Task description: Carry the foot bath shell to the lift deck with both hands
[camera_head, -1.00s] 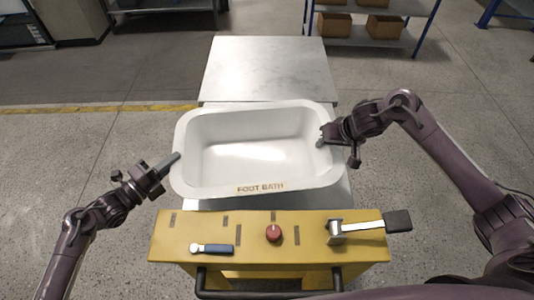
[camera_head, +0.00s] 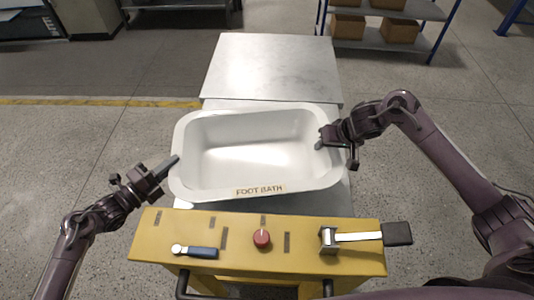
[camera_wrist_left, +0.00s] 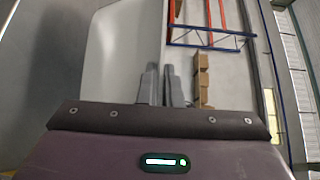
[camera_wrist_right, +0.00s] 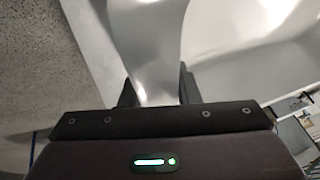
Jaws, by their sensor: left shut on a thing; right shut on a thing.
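The foot bath shell (camera_head: 255,150) is a white open tub with a "FOOT BATH" label on its near side, seen in the middle of the head view. My left gripper (camera_head: 172,164) is shut on its left rim. The shell's wall also shows in the left wrist view (camera_wrist_left: 125,50), at the fingers. My right gripper (camera_head: 326,140) is shut on its right rim, and the rim runs between the fingers in the right wrist view (camera_wrist_right: 150,60). A pale metal deck (camera_head: 270,68) lies beyond the shell; I cannot tell whether the shell touches the surface under it.
A shelf rack with boxes (camera_head: 400,30) stands at the back right. Floor at both sides is clear.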

